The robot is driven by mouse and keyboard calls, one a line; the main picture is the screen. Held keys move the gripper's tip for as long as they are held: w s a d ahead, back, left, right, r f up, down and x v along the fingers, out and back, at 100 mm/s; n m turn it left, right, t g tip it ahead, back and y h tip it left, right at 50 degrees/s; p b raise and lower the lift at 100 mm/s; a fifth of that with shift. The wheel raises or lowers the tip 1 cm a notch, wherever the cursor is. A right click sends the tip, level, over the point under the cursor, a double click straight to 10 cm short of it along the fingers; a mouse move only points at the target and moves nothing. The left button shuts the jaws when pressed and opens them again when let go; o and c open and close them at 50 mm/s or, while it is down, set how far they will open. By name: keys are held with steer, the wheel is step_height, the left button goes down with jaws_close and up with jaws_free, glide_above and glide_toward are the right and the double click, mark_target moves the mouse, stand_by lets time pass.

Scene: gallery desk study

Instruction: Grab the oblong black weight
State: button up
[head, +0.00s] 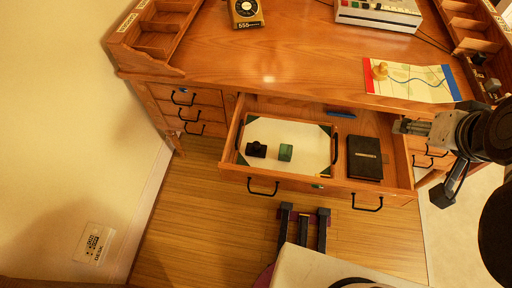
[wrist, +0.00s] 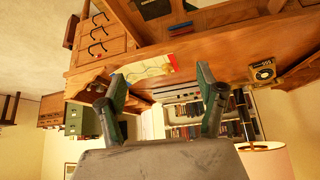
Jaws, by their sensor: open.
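A small oblong black weight (head: 256,150) lies on the white-lined tray (head: 300,133) inside the open desk drawer (head: 233,131), in the head view. A green block (head: 285,152) lies just right of it, apart. My gripper (head: 418,163) is at the right of the head view, beyond the drawer's right side and well away from the weight. In the wrist view my gripper (wrist: 162,82) has its two fingers spread wide with nothing between them. I cannot make out the black weight in the wrist view.
A black book (head: 365,158) and a blue item (head: 341,114) lie right of the tray in the drawer. On the desktop are a map (head: 415,80) with a yellow piece, a yellow-black box (head: 246,12) and a pale machine (head: 378,12). Pigeonholes edge both sides.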

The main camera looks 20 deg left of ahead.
stand_by(0.4)
steer(key=shift+c, duration=0.9)
